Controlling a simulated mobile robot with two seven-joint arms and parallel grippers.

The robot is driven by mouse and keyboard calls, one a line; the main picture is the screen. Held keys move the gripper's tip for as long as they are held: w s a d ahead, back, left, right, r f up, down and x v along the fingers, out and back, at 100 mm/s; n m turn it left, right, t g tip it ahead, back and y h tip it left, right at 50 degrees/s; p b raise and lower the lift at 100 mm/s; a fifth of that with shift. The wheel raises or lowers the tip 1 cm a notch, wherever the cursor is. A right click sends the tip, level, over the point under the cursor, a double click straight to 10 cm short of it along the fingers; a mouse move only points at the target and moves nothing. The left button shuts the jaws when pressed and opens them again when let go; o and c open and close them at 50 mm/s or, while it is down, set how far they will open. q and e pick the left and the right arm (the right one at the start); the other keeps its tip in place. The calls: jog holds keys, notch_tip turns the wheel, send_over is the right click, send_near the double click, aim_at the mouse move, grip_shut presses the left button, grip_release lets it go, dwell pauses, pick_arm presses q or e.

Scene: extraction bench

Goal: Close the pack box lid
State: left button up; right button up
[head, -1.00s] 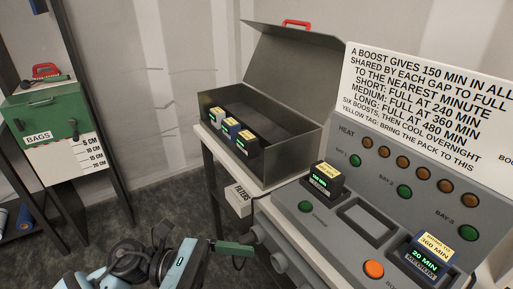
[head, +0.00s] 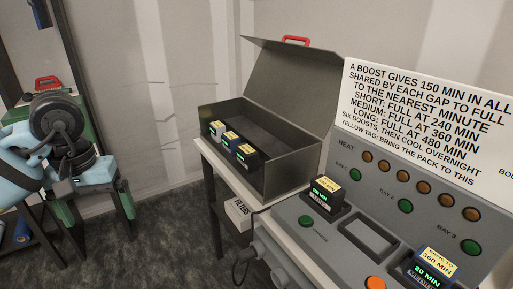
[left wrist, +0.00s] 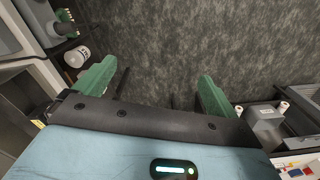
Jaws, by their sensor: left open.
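The pack box (head: 287,172) is a dark grey metal case on a white-topped stand in the head view. Its lid (head: 290,88) stands open, tilted up and back, with a red handle (head: 296,40) on its top edge. Three small packs (head: 232,143) with yellow tags sit in a row at the box's front left. My left gripper (head: 97,212) is at the left of the head view, well apart from the box. Its green fingers are spread and empty, pointing down; they also show in the left wrist view (left wrist: 155,88) above the floor. My right gripper is not visible.
A grey charging console (head: 340,235) with a pack (head: 322,196) and another pack (head: 434,268) in its bays stands right of the box. A sign (head: 430,120) rises behind it. A white FILTERS box (head: 238,213) is under the stand. Floor (head: 165,240) left of it is clear.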

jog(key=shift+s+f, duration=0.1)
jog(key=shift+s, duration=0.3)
